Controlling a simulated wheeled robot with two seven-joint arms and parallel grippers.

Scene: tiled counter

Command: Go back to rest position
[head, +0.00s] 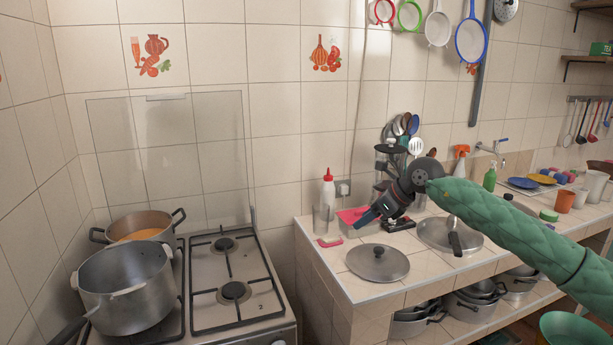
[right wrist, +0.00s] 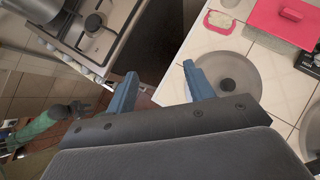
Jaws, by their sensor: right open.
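My right arm, in a green padded sleeve, comes in from the right in the head view. My right gripper (head: 368,217) hangs above the tiled counter near its left end. In the right wrist view its two blue fingers (right wrist: 158,82) stand apart with nothing between them. They are above the counter's edge, beside a round metal lid. My left arm is not in the head view. In the right wrist view a green sleeve with a small dark left gripper (right wrist: 78,108) shows at the far left, too small to tell its jaws.
A metal lid (head: 377,263) and a second lid (head: 450,235) lie on the counter (head: 345,280). A white bottle (head: 328,193) and a red box (head: 353,214) stand behind. A large pot (head: 125,290) and an orange-filled pot (head: 140,224) stand on the stove (head: 235,320).

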